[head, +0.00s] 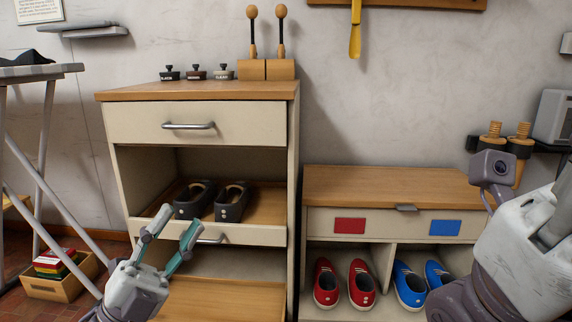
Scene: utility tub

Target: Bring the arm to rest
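My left gripper (178,219) is in front of the tall cabinet (203,95), with its two fingers spread apart and nothing between them. Its fingertips overlap the front of the pulled-out tray drawer (255,235) in the picture; I cannot tell whether they touch it. A pair of dark grey shoes (232,201) stands on that drawer, behind the fingers. My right arm comes in at the right edge, in front of the low cabinet (380,185); its gripper fingers do not show.
Red shoes (326,285) and blue shoes (409,287) stand in the low cabinet's separate compartments. Brush holders (266,69) and small tins (196,72) top the tall cabinet. An ironing board (35,72) and a wooden crate (60,288) stand at left.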

